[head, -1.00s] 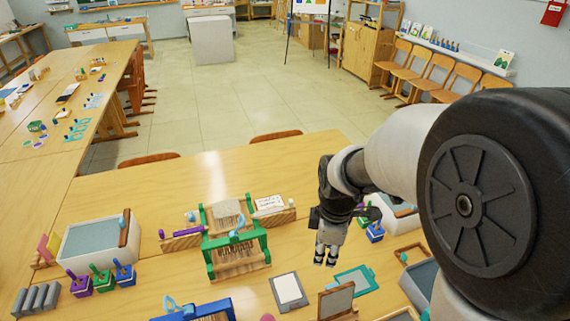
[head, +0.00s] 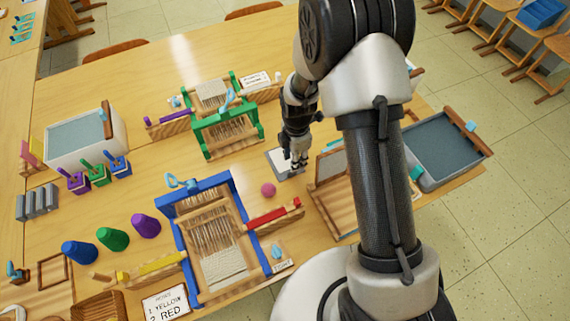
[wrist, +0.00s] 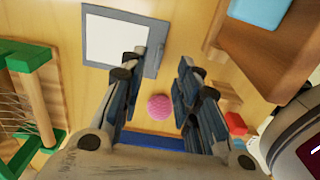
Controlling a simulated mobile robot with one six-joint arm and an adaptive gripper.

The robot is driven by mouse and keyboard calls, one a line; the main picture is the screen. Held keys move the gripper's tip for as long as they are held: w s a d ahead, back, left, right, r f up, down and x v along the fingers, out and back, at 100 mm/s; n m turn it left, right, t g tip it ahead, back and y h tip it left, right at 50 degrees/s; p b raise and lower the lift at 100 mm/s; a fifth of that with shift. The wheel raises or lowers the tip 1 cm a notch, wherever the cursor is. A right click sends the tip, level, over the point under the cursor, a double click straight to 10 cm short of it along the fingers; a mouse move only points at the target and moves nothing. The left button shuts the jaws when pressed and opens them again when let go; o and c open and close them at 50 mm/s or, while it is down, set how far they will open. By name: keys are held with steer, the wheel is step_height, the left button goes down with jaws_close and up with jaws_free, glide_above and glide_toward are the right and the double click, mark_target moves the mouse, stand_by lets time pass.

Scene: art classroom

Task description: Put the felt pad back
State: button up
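A flat white pad, which looks like the felt pad, lies on a grey board (head: 272,157) on the table, behind the pink ball (head: 268,190). In the wrist view the white pad (wrist: 118,38) is at the top, left of centre, beyond my gripper's fingers. My gripper (head: 296,166) points down over the right part of the board and partly hides it. In the wrist view my gripper (wrist: 168,58) has its fingers apart with nothing held. The pink ball (wrist: 160,106) shows through the gap between them. I cannot tell how high the fingertips are above the board.
A blue loom (head: 182,240) stands in front left and a green loom (head: 232,138) behind left. A wooden stand (head: 331,165) is close on the right, with a grey vat (head: 447,150) beyond. Bare table (head: 190,75) lies at the back.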

step_height(320, 180, down, 7)
steer(key=shift+r+b, duration=0.1)
steer(key=shift+b, duration=1.15)
steer(key=shift+c, duration=0.5)
jaws_close()
